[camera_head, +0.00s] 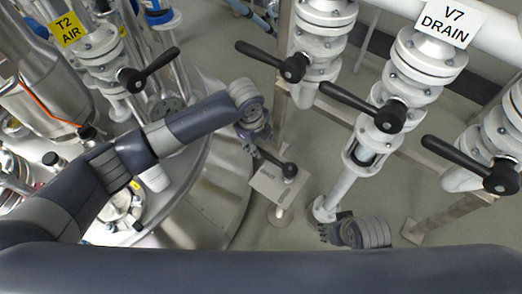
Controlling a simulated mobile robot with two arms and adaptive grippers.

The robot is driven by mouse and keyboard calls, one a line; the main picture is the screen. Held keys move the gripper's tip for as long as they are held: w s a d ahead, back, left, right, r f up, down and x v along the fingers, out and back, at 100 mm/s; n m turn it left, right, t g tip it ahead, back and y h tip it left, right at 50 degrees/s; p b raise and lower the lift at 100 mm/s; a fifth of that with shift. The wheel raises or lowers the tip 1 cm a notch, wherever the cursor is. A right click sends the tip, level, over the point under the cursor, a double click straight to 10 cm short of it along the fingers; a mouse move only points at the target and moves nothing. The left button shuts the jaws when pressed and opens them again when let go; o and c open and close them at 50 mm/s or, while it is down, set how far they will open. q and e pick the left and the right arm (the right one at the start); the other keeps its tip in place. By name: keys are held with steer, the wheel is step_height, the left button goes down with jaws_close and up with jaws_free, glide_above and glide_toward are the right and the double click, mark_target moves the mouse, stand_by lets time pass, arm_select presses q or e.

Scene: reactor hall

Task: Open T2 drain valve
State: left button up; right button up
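No label reading T2 drain is visible. An unlabelled valve with a black lever handle (275,163) and a round black hub sits low in the middle, by a pale plate (272,186). My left gripper (256,146) points down at the lever's upper-left end. Its wrist hides its fingers, so I cannot tell whether it touches or grips the lever. My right gripper (329,231) is low, right of that valve, near the foot of a white pipe. Its fingers are small and dark, and their opening is unclear.
A yellow T2 AIR sign (68,29) hangs by a black-handled valve (150,70) at upper left. A white V7 DRAIN sign (447,25) stands above another lever valve (365,105). More lever valves flank it. A steel tank (215,200) fills the left-centre. Grey floor shows between pipes.

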mark_target(261, 151)
arm_select(q)
steer(key=f, duration=0.1)
steer(key=f+b, duration=0.1)
steer(key=f, duration=0.3)
steer(key=shift+w+d+f, duration=0.15)
steer(key=shift+w+d, duration=0.15)
steer(key=shift+w, duration=0.1)
steer(key=shift+w+d+f+b, duration=0.1)
steer(key=shift+f+b, duration=0.2)
steer(key=shift+f, duration=0.15)
arm_select(e)
steer(key=v, duration=0.7)
steer(key=shift+w, duration=0.2)
steer(key=shift+d+r, duration=0.1)
steer(key=shift+r, duration=0.05)
arm_select(q)
jaws_close()
